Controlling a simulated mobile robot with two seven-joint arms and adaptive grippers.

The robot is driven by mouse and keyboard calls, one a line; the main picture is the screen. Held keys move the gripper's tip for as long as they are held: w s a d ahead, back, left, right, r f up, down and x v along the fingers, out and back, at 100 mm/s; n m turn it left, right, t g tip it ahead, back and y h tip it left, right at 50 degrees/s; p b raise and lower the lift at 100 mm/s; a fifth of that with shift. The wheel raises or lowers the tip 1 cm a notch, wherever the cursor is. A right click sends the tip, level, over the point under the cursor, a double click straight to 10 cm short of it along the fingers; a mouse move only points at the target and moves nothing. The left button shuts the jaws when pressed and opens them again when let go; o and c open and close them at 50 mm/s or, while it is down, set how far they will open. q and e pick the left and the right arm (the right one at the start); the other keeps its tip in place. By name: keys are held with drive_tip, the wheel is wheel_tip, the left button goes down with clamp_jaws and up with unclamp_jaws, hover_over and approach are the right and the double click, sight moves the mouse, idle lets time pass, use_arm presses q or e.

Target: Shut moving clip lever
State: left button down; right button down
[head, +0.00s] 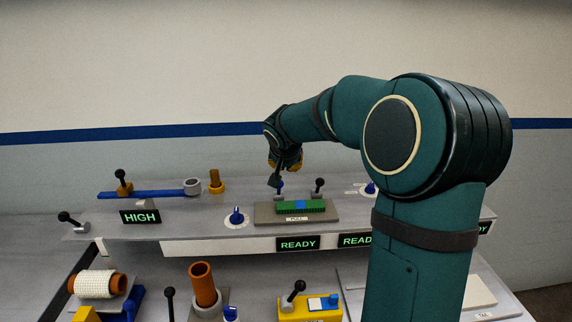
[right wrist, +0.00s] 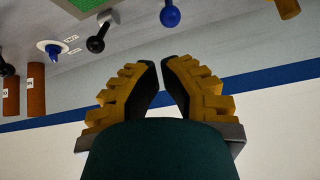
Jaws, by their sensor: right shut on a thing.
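Two levers stand behind the board, one with a blue knob (head: 280,184) and one with a black knob (head: 319,183). My right gripper (head: 275,181) is at the blue-knobbed lever, its fingers pointing down and drawn together. In the right wrist view the fingertips (right wrist: 160,62) are close together, with the blue knob (right wrist: 170,14) just past them. The exact contact is unclear. My left gripper is out of view.
Left on the shelf are a blue bar (head: 150,194) with a black-knobbed lever, an orange cylinder (head: 215,181) and a blue dial (head: 236,216). Below stand a white roll (head: 97,284), an orange tube (head: 203,284) and a yellow block (head: 310,309). My right arm hides the right side.

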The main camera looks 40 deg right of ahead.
drive_tip(key=shift+s+a+r, duration=0.35)
drive_tip(key=shift+s+a, duration=0.25)
drive_tip(key=shift+s, duration=0.05)
idle(0.3)
